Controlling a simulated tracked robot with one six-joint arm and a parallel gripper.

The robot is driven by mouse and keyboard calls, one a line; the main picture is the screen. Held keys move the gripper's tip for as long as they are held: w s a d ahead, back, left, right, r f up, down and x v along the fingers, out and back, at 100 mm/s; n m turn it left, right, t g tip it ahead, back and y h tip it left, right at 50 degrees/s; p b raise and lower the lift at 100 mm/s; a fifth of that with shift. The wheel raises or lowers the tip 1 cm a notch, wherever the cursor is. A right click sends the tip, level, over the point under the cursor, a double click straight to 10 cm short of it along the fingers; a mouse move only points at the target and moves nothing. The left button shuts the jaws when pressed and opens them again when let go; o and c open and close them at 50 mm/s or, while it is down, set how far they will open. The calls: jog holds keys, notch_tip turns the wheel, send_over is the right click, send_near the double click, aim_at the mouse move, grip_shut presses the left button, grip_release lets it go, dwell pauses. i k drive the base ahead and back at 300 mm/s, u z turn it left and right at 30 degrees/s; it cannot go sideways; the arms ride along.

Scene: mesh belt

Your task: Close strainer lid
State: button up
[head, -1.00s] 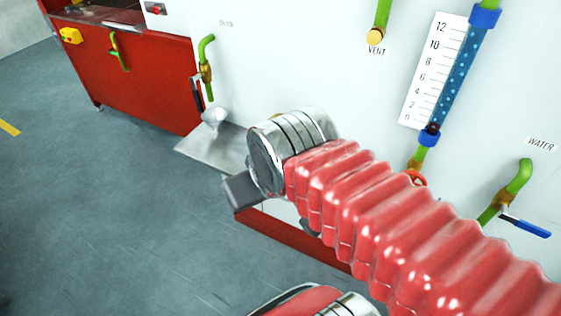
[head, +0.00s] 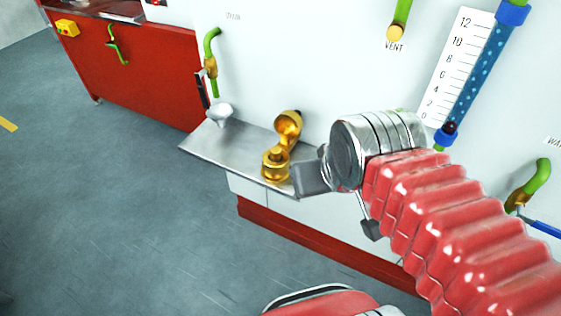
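A brass strainer (head: 276,165) stands on the metal shelf by the white panel. A round, hollow brass part (head: 288,124), seemingly its lid swung open, is raised behind and above the body. My gripper (head: 338,208) is just right of the strainer, at the end of the red bellows-covered arm. One grey finger points left, close to the strainer body in the picture; whether it touches I cannot tell. The other finger hangs lower right, well apart from the first. The gripper is open, and nothing shows between the fingers.
The metal shelf (head: 235,146) also carries a small silver funnel-like cup (head: 220,115). A green drain valve (head: 212,55), a vent pipe (head: 396,30) and a blue sight tube (head: 475,85) are on the panel. A red cabinet (head: 140,75) stands at left. The floor at left is clear.

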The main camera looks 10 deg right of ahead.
aim_at(289, 124)
jog(key=u, duration=0.05)
jog(key=i, duration=0.5)
jog(key=u, duration=0.1)
jog(key=k, duration=1.3)
jog(key=u, duration=0.35)
jog(key=i, duration=1.75)
jog(key=z, duration=0.15)
